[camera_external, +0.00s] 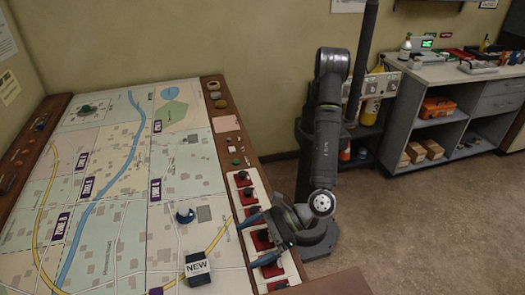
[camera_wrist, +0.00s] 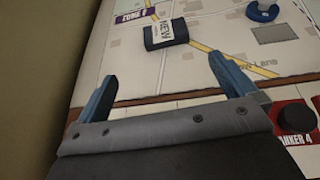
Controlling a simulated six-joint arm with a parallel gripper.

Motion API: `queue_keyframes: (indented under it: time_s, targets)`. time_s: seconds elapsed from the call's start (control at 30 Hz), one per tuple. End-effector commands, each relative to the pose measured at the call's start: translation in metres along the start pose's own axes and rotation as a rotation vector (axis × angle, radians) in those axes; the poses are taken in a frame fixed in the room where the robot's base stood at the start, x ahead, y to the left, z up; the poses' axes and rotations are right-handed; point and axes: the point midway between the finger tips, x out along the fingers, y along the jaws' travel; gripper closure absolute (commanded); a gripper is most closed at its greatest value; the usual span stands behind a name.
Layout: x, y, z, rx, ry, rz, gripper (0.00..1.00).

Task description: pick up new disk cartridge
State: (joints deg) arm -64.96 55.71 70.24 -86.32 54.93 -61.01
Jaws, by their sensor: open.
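The new disk cartridge (camera_external: 197,269) is a small dark block with a white "NEW" label. It lies on the map table (camera_external: 125,215) near its front. In the wrist view the cartridge (camera_wrist: 166,36) lies ahead of my gripper (camera_wrist: 163,72), roughly between the lines of the two blue fingers. My gripper (camera_external: 247,244) is open and empty over the table's right edge, to the right of the cartridge and apart from it.
A dark blue round piece (camera_external: 185,216) sits on the map behind the cartridge. Red panels with black knobs (camera_external: 249,196) line the table's right edge, close by my fingers. A cluttered grey counter (camera_external: 455,75) stands at the back right.

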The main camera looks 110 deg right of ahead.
Motion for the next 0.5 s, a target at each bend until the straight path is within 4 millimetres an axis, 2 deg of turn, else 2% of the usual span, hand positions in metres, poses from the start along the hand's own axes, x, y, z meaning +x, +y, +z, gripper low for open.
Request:
queue_keyframes:
  time_s: [0.3, 0.5]
  targets:
    - [0.069, -0.004, -0.001, 0.004, 0.003, -0.006, 0.0]
    - [0.104, -0.004, 0.0, 0.005, 0.003, -0.005, 0.0]
